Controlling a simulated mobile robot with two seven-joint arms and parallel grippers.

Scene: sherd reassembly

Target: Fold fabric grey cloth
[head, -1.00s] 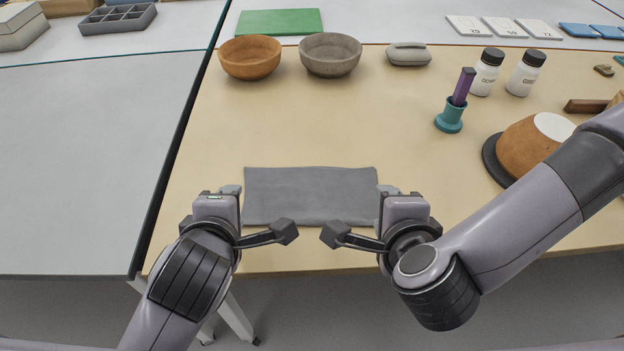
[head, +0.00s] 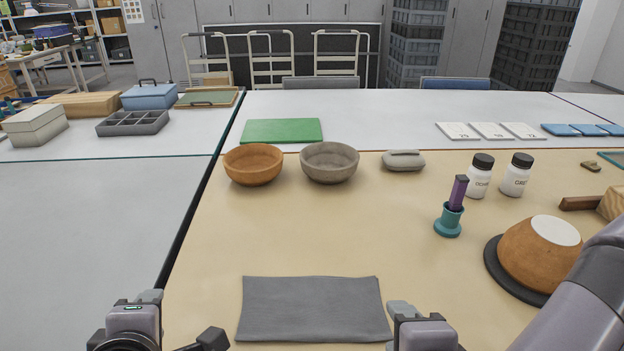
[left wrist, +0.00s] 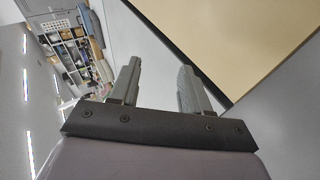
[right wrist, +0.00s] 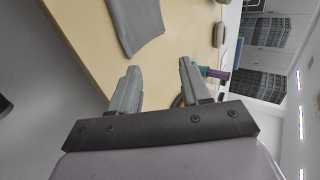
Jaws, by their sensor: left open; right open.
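The grey cloth (head: 313,309) lies flat on the tan table top near its front, as a wide rectangle with slightly uneven edges. Part of it also shows in the right wrist view (right wrist: 136,22). My left gripper (left wrist: 155,88) is open and empty, to the left of the cloth and apart from it. In the head view only its upper part shows at the bottom edge. My right gripper (right wrist: 157,85) is open and empty, at the cloth's right front corner. In the head view I cannot tell whether it touches the cloth.
To the right are a teal holder (head: 448,222), two white bottles (head: 479,178) and an upturned pot (head: 541,254). The table between cloth and bowls is clear.

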